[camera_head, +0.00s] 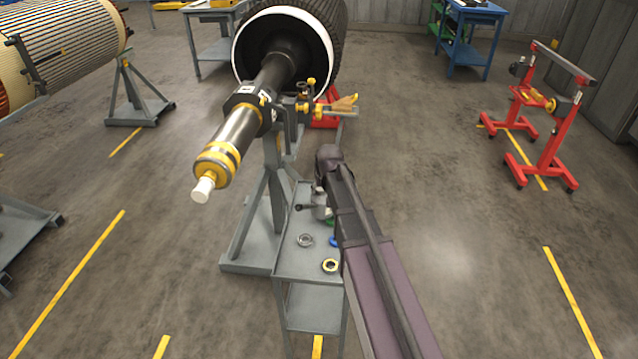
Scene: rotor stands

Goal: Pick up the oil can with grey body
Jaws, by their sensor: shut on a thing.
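The oil can with grey body (320,210) shows as a small grey shape over the narrow grey table (292,258), partly hidden behind my arm. My gripper (320,189) is at the end of my arm, just above the can, and is shut on it. The wrist covers most of the fingers. I cannot tell whether the can touches the tabletop.
A ring (305,240), a yellow-black ring (330,265) and a partly hidden blue item (334,241) lie on the table. A large rotor shaft (238,130) on a grey stand (262,215) is close on the left. Open floor lies right, before red stands (548,145).

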